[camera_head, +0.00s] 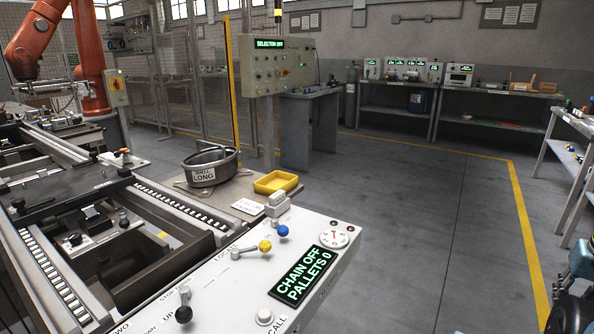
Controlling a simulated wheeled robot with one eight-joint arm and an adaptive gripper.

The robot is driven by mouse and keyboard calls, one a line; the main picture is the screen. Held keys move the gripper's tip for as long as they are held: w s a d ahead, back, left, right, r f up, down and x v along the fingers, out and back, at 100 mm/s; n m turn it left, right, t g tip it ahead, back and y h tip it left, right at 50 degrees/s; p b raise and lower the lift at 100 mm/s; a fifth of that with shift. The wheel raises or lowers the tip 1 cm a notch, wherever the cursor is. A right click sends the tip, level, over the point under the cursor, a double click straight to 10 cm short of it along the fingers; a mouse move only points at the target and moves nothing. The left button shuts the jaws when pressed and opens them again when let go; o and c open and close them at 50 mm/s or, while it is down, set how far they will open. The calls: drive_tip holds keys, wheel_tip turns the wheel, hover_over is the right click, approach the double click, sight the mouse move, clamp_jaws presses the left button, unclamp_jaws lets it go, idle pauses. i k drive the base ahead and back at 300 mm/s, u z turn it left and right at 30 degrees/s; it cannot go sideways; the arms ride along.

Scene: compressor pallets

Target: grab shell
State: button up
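A round dark-grey metal vessel labelled "SHELL LONG" (229,173) sits on a small table-like ledge beyond the control panel, left of the picture's middle. Its top is open, and a lighter curved metal piece shows inside its rim; I cannot tell whether that piece is separate. My gripper is not in view, and nothing is seen touching the vessel.
A yellow tray (275,183) stands right of the vessel. In front are a control panel (318,275) with levers and a conveyor frame (180,208). A selector box (277,64) stands behind. An orange robot arm (93,75) is at left. Open floor lies right.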

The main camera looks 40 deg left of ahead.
sight(205, 169)
drive_tip(key=u, duration=0.5)
drive_tip(key=i, duration=0.9)
drive_tip(key=u, duration=1.1)
drive_tip(key=i, duration=0.6)
drive_tip(key=u, duration=0.2)
